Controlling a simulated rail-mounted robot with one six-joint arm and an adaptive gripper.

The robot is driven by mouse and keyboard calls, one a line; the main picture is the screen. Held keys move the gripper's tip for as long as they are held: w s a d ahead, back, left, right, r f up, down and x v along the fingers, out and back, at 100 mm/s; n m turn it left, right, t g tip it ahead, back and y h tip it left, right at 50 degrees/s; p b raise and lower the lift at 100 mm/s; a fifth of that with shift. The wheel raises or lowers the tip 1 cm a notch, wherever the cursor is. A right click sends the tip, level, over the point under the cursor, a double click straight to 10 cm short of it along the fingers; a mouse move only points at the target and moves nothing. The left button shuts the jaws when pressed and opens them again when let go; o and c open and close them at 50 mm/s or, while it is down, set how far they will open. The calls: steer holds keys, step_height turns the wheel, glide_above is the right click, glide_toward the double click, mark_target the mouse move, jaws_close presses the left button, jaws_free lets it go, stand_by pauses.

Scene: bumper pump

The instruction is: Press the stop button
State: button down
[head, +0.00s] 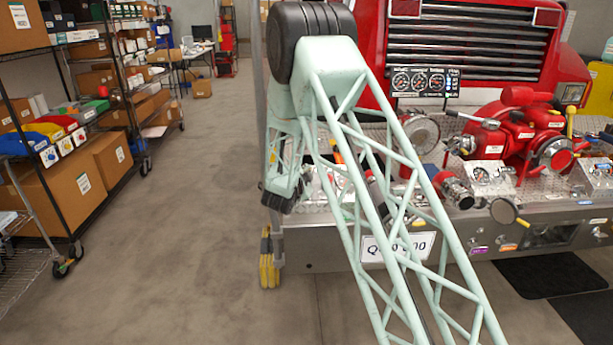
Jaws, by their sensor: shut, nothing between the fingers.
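No stop button can be made out in the head view. The pump panel (482,178) of the red truck has gauges, valves and small controls, too small to read. My pale green lattice arm runs up from the bottom right, bends at a black joint at the top and comes down on the left to a dark wrist joint in front of the truck's bumper. The arm covers part of the bumper deck. My gripper is not visible; it seems hidden behind my arm.
The red pump (520,125) stands on the metal bumper (330,262), below the truck's grille (468,45). A gauge cluster (420,82) is behind it. Round-ended valves (505,211) project at the front. Shelves with boxes (75,185) stand left; the floor (175,240) between is clear.

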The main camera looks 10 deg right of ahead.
steer(key=shift+w+f+b, duration=0.5)
steer(key=shift+f, duration=0.3)
stand_by(1.7)
steer(key=shift+r, duration=0.1)
stand_by(0.3)
steer(key=shift+s+r, duration=0.45)
steer(key=shift+r, duration=0.2)
steer(key=shift+s+r, duration=0.1)
steer(key=shift+r, duration=0.05)
steer(key=shift+s+a+r, duration=0.1)
steer(key=shift+s+r, duration=0.3)
steer(key=shift+r, duration=0.3)
steer(key=shift+s+a+r, duration=0.1)
steer(key=shift+s+r, duration=0.3)
steer(key=shift+r, duration=0.25)
steer(key=shift+s+r, duration=0.4)
steer(key=shift+r, duration=0.3)
